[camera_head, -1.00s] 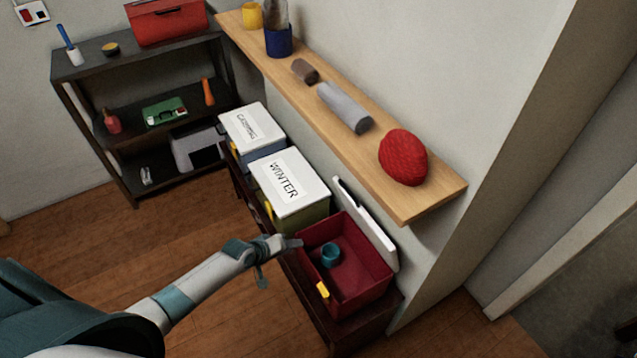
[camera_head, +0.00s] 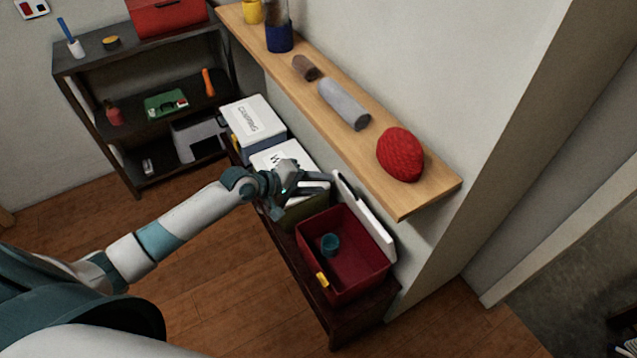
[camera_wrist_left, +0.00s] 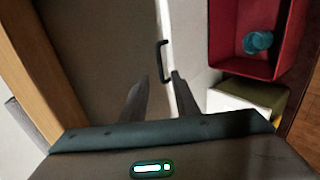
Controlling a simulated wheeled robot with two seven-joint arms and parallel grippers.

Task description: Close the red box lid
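The red box (camera_head: 345,272) stands open on the low dark bench, with a small teal cup (camera_head: 329,244) inside. Its white lid (camera_head: 366,217) stands up along the wall side of the box. In the left wrist view the lid (camera_wrist_left: 188,40) shows with a black handle (camera_wrist_left: 163,62) on its outer side, and the red box (camera_wrist_left: 262,66) is at upper right. My left gripper (camera_head: 326,188) is over the WINTER box, close to the lid's near-left end. In the left wrist view its fingers (camera_wrist_left: 160,77) are apart and empty, pointing toward the handle. My right gripper is out of view.
The WINTER box (camera_head: 284,155) and the CAMPING box (camera_head: 252,124) stand beside the red box. A wooden wall shelf (camera_head: 400,202) overhangs the lid area, carrying a red knitted item (camera_head: 400,154) and rolls. A dark shelf unit (camera_head: 90,62) stands at the back left.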

